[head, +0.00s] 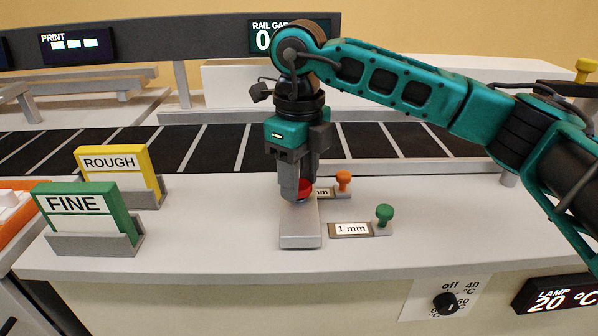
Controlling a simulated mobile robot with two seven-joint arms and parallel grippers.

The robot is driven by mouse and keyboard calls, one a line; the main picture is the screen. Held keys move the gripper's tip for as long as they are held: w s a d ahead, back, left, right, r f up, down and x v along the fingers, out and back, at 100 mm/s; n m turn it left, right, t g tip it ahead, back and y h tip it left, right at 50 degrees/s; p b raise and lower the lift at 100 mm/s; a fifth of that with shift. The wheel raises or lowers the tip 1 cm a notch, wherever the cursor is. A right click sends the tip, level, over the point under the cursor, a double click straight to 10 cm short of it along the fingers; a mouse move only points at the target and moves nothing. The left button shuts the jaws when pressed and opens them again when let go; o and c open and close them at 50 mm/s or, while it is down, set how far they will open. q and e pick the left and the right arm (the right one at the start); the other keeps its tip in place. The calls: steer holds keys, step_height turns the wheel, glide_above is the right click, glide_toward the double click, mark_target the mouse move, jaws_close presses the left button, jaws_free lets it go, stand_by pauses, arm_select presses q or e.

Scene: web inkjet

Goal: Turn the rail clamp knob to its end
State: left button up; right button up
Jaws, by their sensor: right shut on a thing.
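The rail clamp knob appears to be the red knob (304,188) on a pale grey block (300,228) at the middle of the counter. My right gripper (297,190) points straight down and is shut on the red knob. Its fingers hide most of the knob, so its turned angle cannot be told. The "RAIL GAP" display (266,36) is behind my right arm, and only a "0" shows of its reading. My left gripper is not in view.
A green knob (384,215) by a "1 mm" label and an orange knob (343,181) stand right of the block. Yellow "ROUGH" (112,162) and green "FINE" (80,210) cards stand left. A black dial (446,303) is on the counter's front. The dark striped belt (225,150) runs behind.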

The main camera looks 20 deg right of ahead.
steer(key=m, duration=0.3)
steer(key=shift+r+m, duration=0.1)
steer(key=shift+m, duration=0.3)
steer(key=m+p, duration=0.1)
steer(key=m, duration=0.2)
steer(key=shift+m, duration=0.3)
steer(key=m, duration=0.4)
steer(key=shift+m+p, duration=0.3)
steer(key=shift+p, duration=0.05)
steer(key=shift+m, duration=0.5)
steer(key=o, duration=1.1)
steer(key=shift+c, duration=0.2)
